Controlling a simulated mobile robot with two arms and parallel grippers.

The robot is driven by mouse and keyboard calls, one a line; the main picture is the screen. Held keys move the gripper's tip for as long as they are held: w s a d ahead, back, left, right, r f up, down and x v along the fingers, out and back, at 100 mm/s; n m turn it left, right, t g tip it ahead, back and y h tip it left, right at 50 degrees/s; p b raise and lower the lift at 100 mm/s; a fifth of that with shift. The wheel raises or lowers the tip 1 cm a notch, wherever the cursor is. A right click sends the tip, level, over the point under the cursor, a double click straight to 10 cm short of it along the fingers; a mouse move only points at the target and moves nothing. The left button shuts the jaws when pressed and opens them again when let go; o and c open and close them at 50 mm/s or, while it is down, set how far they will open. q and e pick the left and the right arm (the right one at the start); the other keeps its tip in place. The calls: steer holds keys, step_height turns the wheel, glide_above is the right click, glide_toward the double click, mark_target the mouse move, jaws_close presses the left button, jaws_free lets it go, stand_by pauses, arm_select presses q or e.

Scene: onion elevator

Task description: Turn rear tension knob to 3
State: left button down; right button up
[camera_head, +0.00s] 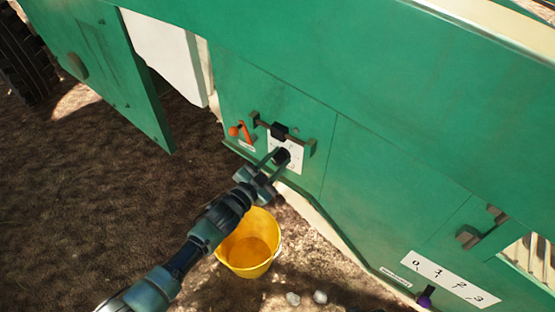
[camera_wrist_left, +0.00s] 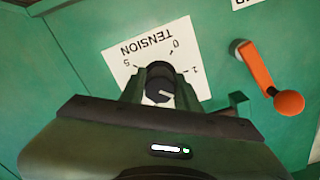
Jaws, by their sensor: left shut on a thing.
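The rear tension knob (camera_wrist_left: 161,84) is black and round, with a white pointer line on its face. It sits on a white label plate (camera_wrist_left: 187,55) printed "TENSION" with numbers, upside down in the left wrist view. In that view the pointer line slants toward the lower right; the number it points at is hidden. My left gripper (camera_head: 277,158) is shut on the knob, one finger on each side. The head view shows the knob (camera_head: 283,155) on the green machine panel. My right gripper is not in view.
An orange-handled crank (camera_wrist_left: 267,78) sits beside the plate. A dark bracket (camera_head: 279,130) sticks out above the knob. A yellow bucket (camera_head: 249,256) stands on the ground below my left arm. A scale plate (camera_head: 450,278) with a purple knob (camera_head: 426,295) is at the lower right.

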arm_select(q)
steer(key=shift+f+m, duration=0.1)
steer(key=shift+m, duration=1.8)
steer(key=shift+m+b, duration=0.35)
steer(key=shift+m, duration=0.95)
steer(key=m+b, duration=0.1)
steer(key=m, duration=0.3)
steer(key=shift+m+b, duration=0.55)
steer(key=shift+m, duration=1.35)
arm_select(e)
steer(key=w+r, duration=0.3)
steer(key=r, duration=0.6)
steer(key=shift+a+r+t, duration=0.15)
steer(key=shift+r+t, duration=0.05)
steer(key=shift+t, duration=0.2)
arm_select(q)
steer(key=c, duration=1)
jaws_free()
steer(key=shift+c, duration=0.2)
